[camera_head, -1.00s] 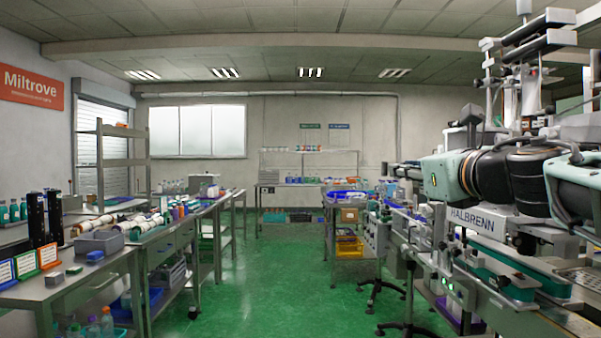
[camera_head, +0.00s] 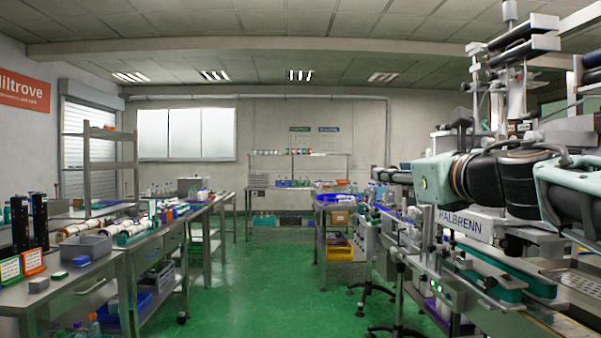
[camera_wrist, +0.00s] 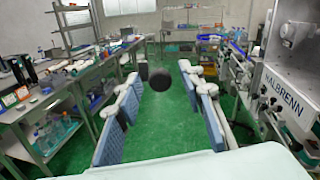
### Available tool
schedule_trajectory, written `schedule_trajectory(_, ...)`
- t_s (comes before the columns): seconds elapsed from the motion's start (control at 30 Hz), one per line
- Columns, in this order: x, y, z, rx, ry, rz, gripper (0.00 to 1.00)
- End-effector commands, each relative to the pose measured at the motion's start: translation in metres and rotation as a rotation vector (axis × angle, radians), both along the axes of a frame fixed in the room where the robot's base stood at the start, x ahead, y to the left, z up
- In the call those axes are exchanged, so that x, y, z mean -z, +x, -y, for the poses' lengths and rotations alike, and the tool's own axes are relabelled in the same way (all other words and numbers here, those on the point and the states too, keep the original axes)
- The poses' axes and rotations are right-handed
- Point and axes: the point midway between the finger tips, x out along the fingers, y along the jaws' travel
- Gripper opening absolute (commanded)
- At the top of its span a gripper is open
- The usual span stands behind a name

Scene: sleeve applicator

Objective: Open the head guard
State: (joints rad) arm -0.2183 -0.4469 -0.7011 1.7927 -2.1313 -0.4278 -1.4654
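The sleeve applicator (camera_head: 462,222), marked HALBRENN, stands at the right in the head view, largely behind my pale green and black arm. In the wrist view its label (camera_wrist: 283,98) is at the right. I cannot tell whether this housing is the head guard or whether the guard is open. My gripper (camera_wrist: 160,82) shows in the wrist view with its blue-padded fingers wide apart and no object held. It points down the aisle, to the left of the machine and apart from it.
A long workbench (camera_head: 88,272) with bins and bottles runs along the left. A trolley (camera_head: 335,245) with blue and yellow bins stands ahead. A stool base (camera_head: 372,290) stands beside the machine. The green floor (camera_head: 262,285) between is clear.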

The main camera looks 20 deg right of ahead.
Motion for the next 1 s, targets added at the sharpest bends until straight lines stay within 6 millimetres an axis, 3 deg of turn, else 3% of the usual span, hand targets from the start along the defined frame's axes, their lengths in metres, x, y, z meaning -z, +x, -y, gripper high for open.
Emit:
schedule_trajectory(0.17,0.000,-0.017,0.000,0.003,0.001,0.002,0.36)
schedule_trajectory(0.7,0.000,-0.105,-0.005,0.003,0.000,0.002,0.36)
schedule_trajectory(1.0,0.000,-0.118,-0.007,0.000,0.000,0.000,0.36)
